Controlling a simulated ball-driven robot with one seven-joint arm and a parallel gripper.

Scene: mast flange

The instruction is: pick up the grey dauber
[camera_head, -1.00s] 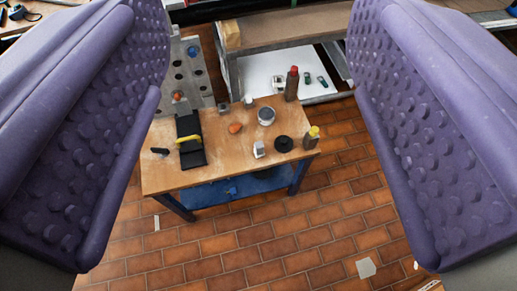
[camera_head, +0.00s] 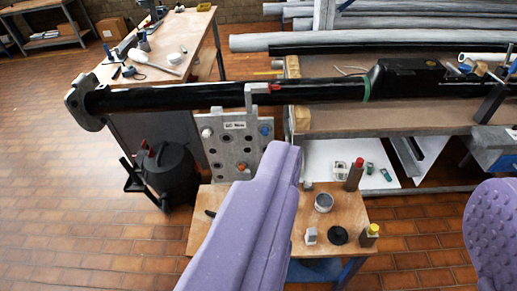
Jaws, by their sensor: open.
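I cannot tell for sure which thing is the grey dauber. A round grey pot with a pale top (camera_head: 323,203) and a small grey-white block (camera_head: 311,235) stand on the small wooden table (camera_head: 290,232). My gripper (camera_head: 390,178) is open and empty, its purple fingers wide apart in the near foreground. The left finger covers the table's middle and left, hiding things there. The pot and block show just right of that finger, farther away than it.
On the table are a black disc (camera_head: 338,236), a yellow-capped bottle (camera_head: 369,235) and a red-capped brown bottle (camera_head: 355,176). Behind are a perforated grey plate (camera_head: 232,150), a long black mast (camera_head: 200,95) and a workbench (camera_head: 420,118). Brick floor (camera_head: 90,190) lies open at left.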

